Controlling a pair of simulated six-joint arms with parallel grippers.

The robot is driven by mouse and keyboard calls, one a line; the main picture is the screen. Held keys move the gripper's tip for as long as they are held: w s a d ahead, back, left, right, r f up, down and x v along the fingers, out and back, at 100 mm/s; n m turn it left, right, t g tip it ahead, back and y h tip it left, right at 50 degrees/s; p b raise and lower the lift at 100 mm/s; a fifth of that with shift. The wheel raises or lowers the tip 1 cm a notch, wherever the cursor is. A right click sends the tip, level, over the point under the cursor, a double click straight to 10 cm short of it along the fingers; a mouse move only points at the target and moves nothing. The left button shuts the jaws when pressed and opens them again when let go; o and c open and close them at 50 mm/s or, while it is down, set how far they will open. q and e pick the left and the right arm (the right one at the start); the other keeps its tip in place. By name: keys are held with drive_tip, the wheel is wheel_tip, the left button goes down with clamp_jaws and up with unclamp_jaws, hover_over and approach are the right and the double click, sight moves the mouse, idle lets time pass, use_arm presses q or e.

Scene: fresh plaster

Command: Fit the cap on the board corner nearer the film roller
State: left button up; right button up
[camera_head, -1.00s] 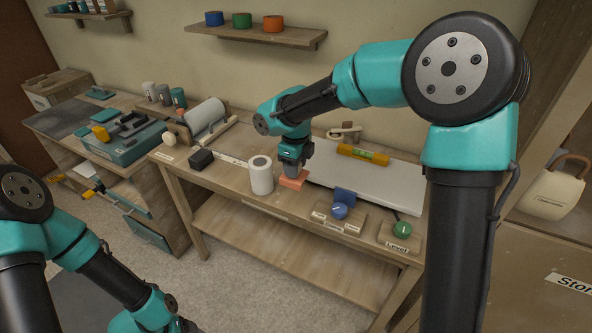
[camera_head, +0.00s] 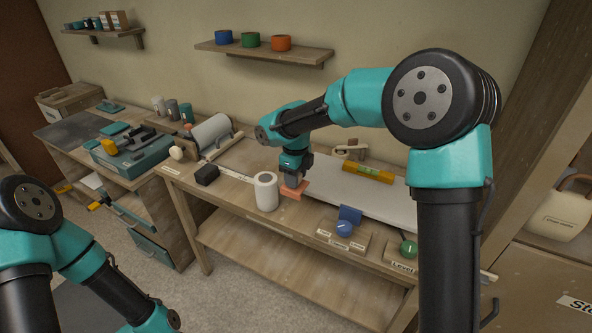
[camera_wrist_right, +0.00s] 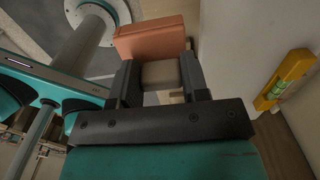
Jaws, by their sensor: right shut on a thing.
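My right gripper (camera_head: 293,178) is shut on an orange cap (camera_head: 293,191) and holds it beside the left end of the pale board (camera_head: 345,192). In the right wrist view the gripper (camera_wrist_right: 160,75) grips a beige tab next to the orange cap (camera_wrist_right: 150,38), with the board (camera_wrist_right: 222,50) just to the right. The cap looks apart from the board there; its height above the bench is hard to tell. The film roller (camera_head: 211,132) appears to be the pale roll in a stand at the back left. My left gripper is outside the picture.
A white upright roll (camera_head: 265,192) stands close left of the cap. A black block (camera_head: 207,175) lies further left. A yellow level (camera_head: 367,174) lies at the board's back. A blue piece (camera_head: 350,214), blue knob (camera_head: 344,229) and green knob (camera_head: 408,249) are along the front right.

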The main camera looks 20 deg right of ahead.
drive_tip(key=w, duration=0.2)
drive_tip(key=w+d, duration=0.1)
drive_tip(key=w, duration=0.2)
drive_tip(key=w+d, duration=0.1)
drive_tip(key=w, duration=0.2)
drive_tip(key=shift+w+d+f, duration=0.25)
drive_tip(key=shift+f, duration=0.15)
drive_tip(key=shift+w, duration=0.1)
drive_tip(key=shift+w+d+f, duration=0.1)
drive_tip(key=shift+w, duration=0.2)
drive_tip(key=shift+s+f, duration=0.1)
drive_tip(key=shift+f, duration=1.65)
drive_tip(key=shift+f, duration=0.55)
drive_tip(key=o, duration=1)
drive_tip(key=shift+o, duration=0.2)
wheel_tip(320, 180, up, 13)
